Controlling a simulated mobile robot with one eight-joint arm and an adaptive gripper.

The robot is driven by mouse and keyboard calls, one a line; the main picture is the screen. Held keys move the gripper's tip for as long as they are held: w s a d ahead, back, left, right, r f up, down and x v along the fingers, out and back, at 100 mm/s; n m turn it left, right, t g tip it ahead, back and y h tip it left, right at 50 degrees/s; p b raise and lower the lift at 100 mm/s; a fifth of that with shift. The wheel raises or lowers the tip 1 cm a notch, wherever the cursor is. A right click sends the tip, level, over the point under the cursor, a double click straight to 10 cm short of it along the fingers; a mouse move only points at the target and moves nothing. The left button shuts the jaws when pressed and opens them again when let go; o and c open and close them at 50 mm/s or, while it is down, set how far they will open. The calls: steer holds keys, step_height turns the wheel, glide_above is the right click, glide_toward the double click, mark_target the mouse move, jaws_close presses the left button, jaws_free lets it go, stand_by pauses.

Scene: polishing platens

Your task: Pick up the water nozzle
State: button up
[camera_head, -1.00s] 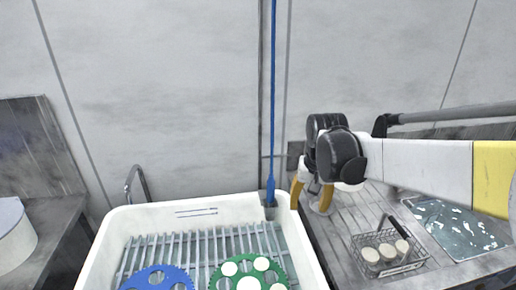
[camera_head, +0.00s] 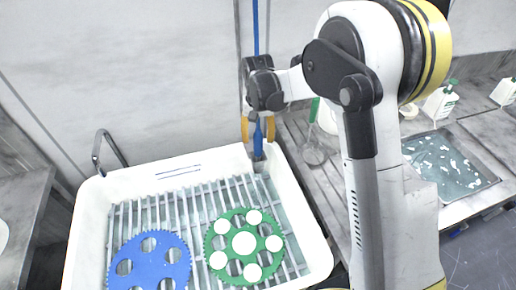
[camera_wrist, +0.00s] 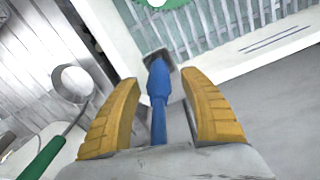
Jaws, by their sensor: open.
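The water nozzle (camera_head: 257,140) is blue with a grey tip and hangs from a blue hose at the back right corner of the white sink. In the wrist view the blue nozzle (camera_wrist: 158,88) lies between my two yellow fingers, its tip pointing away past the fingertips. My gripper (camera_head: 258,130) is at the nozzle, with a finger on either side. My gripper also shows in the wrist view (camera_wrist: 165,95), open, with gaps between the fingers and the nozzle. The hose's lower part is partly hidden behind my wrist.
The white sink (camera_head: 85,215) has a slatted rack holding a blue toothed disc (camera_head: 150,275) and a green disc with pale round pieces (camera_head: 222,240). White bottles (camera_head: 440,103) and a shallow tray (camera_head: 470,175) are farther right.

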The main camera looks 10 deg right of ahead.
mark_target(258, 147)
step_height(258, 147, down, 4)
steer(key=shift+s+f+b, duration=0.1)
steer(key=shift+f+b, duration=0.15)
steer(key=shift+b, duration=0.45)
steer(key=shift+r, duration=0.1)
jaws_close()
